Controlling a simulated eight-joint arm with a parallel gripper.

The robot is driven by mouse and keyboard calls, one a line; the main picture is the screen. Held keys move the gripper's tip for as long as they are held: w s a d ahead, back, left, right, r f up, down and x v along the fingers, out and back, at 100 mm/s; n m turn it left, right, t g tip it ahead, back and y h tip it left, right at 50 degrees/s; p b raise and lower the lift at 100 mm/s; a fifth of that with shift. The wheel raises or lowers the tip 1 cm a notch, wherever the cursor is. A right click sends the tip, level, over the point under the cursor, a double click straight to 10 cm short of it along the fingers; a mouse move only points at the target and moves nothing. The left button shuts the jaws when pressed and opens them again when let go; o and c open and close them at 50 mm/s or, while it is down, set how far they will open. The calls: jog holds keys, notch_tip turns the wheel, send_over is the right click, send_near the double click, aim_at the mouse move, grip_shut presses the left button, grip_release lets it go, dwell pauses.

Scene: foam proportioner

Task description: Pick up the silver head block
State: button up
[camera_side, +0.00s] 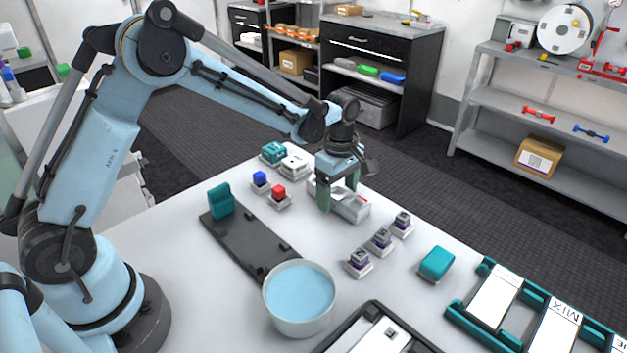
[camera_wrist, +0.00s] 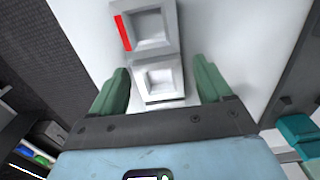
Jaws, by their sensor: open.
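A silver-grey block (camera_side: 350,209) with a square recess sits on the white table under my gripper (camera_side: 338,196). In the wrist view, a silver block (camera_wrist: 160,80) with a square hollow lies between the two green fingers of my gripper (camera_wrist: 162,85). A second pale square piece with a red strip (camera_wrist: 150,27) adjoins it on the far side. The fingers are apart, one on each side of the silver block, with gaps visible in the wrist view. I cannot tell whether the two pale pieces are joined.
Several small grey-purple blocks (camera_side: 381,238) stand in front right. A bowl of blue liquid (camera_side: 299,293) and dark plate (camera_side: 250,247) occupy the front left.

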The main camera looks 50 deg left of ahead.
jog(key=shift+f, duration=0.15)
jog(key=c, duration=1.3)
